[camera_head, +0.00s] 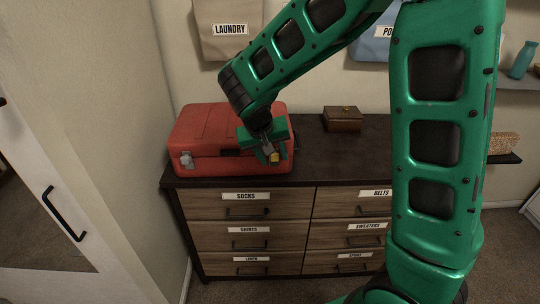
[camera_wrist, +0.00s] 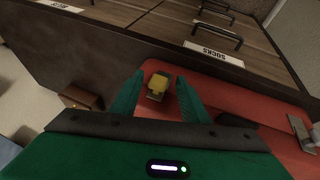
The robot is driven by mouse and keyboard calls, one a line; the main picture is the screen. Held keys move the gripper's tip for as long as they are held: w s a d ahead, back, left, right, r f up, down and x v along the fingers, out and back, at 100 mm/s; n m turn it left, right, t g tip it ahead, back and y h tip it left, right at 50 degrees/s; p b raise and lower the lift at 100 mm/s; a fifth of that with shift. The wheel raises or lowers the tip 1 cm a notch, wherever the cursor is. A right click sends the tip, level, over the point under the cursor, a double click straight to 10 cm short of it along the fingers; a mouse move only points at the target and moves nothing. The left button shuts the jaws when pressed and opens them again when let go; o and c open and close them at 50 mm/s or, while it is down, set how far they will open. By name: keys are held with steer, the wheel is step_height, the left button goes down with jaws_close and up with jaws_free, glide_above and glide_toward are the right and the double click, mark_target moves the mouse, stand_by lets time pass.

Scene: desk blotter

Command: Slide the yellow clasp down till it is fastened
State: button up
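A red case (camera_head: 208,132) stands on the left end of the dark dresser top. The yellow clasp (camera_head: 274,158) is on the right part of the case's front, and a bare metal clasp (camera_head: 186,160) is on the left part. My gripper (camera_head: 268,152) is at the yellow clasp. In the wrist view the yellow clasp (camera_wrist: 158,82) lies between the two green fingers (camera_wrist: 160,95), nearer the left one. The fingers are apart, with a gap visible to the right of the clasp. The clasp's metal base shows below its yellow tip; whether it is latched I cannot tell.
The dresser (camera_head: 340,160) has labelled drawers with dark handles. A small brown box (camera_head: 343,118) sits on its top to the right of the case. A laundry bag (camera_head: 222,40) hangs on the wall behind. The dresser top between case and box is clear.

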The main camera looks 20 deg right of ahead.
steer(key=shift+r, duration=0.1)
steer(key=v, duration=1)
steer(key=shift+r, duration=0.25)
steer(key=shift+s, duration=0.1)
steer(key=s+d+m+g, duration=0.2)
steer(key=s+d, duration=0.8)
steer(key=d, duration=0.6)
steer(key=s+d+f+m+y, duration=0.1)
steer(key=s+d+f+y, duration=0.1)
steer(key=s, duration=0.7)
steer(key=s+d+f+g+y, duration=0.1)
steer(key=s+d+y, duration=0.1)
steer(key=s, duration=0.7)
steer(key=shift+s+d+f+m+g, duration=0.3)
steer(key=shift+d+f+m, duration=0.1)
steer(key=shift+d, duration=0.1)
steer(key=shift+w, duration=0.2)
